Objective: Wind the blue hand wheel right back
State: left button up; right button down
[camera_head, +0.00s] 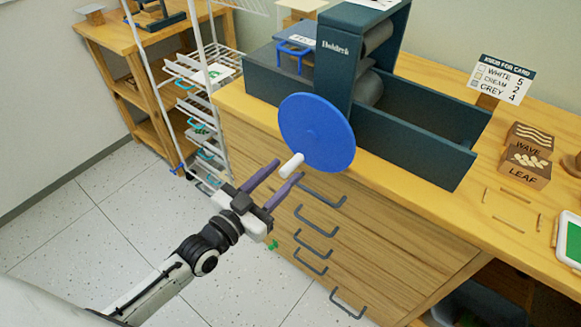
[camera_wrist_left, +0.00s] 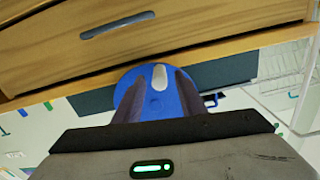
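The blue hand wheel (camera_head: 318,130) is a flat disc on the front side of the dark press (camera_head: 400,130). Its white handle (camera_head: 291,165) sticks out at the wheel's lower left. My left gripper (camera_head: 277,172) is open, with its two purple-grey fingers on either side of the handle's end; I cannot tell whether they touch it. In the left wrist view the wheel (camera_wrist_left: 135,88) lies behind the fingers, and the white handle (camera_wrist_left: 159,77) shows between them, nearer the right finger. My right gripper is in neither view.
The press stands on a wooden counter (camera_head: 440,86) with drawer handles (camera_head: 316,220) below the wheel. A white wire rack (camera_head: 200,75) stands to the left. WAVE and LEAF blocks (camera_head: 524,168) and a card sign (camera_head: 501,80) are at the right. The floor at lower left is clear.

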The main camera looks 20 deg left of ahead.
aim_at(291, 166)
pick_arm(q)
jog(key=x, duration=0.4)
grip_shut()
